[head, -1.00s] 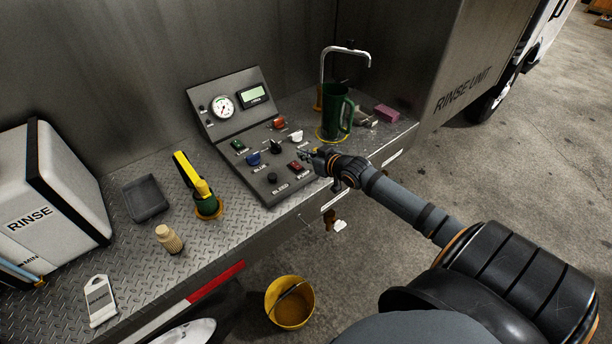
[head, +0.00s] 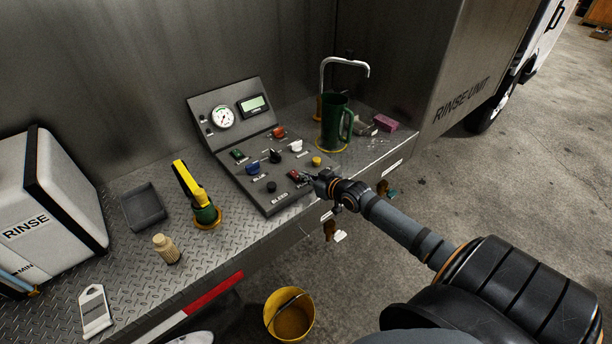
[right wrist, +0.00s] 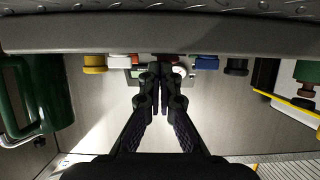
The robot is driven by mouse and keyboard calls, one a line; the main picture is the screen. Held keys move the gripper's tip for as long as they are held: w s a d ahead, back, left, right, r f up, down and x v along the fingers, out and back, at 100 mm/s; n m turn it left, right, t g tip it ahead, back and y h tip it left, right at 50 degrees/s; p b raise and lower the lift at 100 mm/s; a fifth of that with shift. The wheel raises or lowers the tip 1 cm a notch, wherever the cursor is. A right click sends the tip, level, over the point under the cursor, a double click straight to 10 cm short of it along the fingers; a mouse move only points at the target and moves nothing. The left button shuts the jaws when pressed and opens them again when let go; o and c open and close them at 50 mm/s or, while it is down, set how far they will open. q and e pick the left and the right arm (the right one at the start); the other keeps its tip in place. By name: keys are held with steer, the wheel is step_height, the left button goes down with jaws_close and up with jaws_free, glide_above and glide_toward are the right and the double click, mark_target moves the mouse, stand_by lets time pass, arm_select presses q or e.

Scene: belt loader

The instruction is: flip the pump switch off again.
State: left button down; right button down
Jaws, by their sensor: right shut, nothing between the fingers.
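The control panel (head: 228,168) stands on the metal deck. The red rocker switch (head: 294,175) sits near its front right edge; its small label is partly covered, so I cannot read it surely as the pump's. My right gripper (head: 309,178) is shut and empty, its tips right beside the red switch at the panel's edge. I cannot tell whether they touch it. In the right wrist view the closed fingers (right wrist: 161,78) point at the row of controls and hide most of the red switch. Which way the switch is tipped is unclear. My left gripper is out of view.
A yellow knob (head: 316,161) and a white one (head: 296,146) are close behind my gripper; a black knob (head: 271,187) is to its left. A green mug (head: 332,125) stands under the tap at the back right. A yellow bucket (head: 289,314) is below the deck.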

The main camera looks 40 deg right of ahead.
steer(key=shift+w+r, duration=0.1)
steer(key=shift+r, duration=0.05)
steer(key=shift+r+p, duration=0.7)
steer(key=shift+p, duration=0.05)
steer(key=shift+r, duration=0.25)
step_height(320, 180, up, 3)
steer(key=p, duration=0.3)
steer(key=shift+r, duration=0.15)
steer(key=shift+s+d+r+p, duration=0.1)
steer(key=shift+s+r+p, duration=0.25)
steer(key=shift+s+p, duration=0.35)
steer(key=s+p, duration=0.8)
steer(key=s, duration=0.1)
steer(key=shift+d+r, duration=0.2)
steer(key=shift+d, duration=0.1)
